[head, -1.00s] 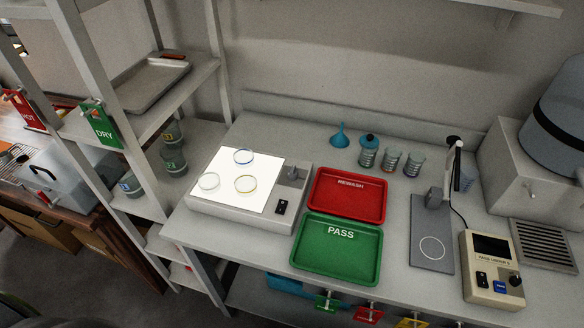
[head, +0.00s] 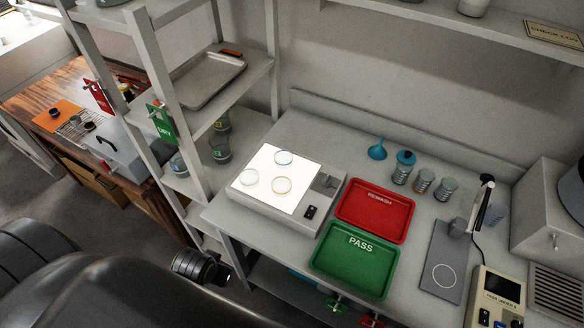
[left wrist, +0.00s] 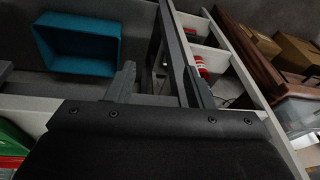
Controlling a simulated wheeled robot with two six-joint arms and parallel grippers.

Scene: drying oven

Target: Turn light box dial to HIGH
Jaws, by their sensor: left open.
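My left arm shows dark at the lower left of the head view, below the bench's left end. In the left wrist view my left gripper (left wrist: 162,86) has its fingers apart, with nothing between them. The light box is not in that view. My right gripper is not in view.
A red REWASH tray (head: 408,228) and a green PASS tray (head: 388,287) lie right of the light box. A shelf rack (head: 157,75) stands to its left. A blue bin (left wrist: 77,43) shows in the wrist view.

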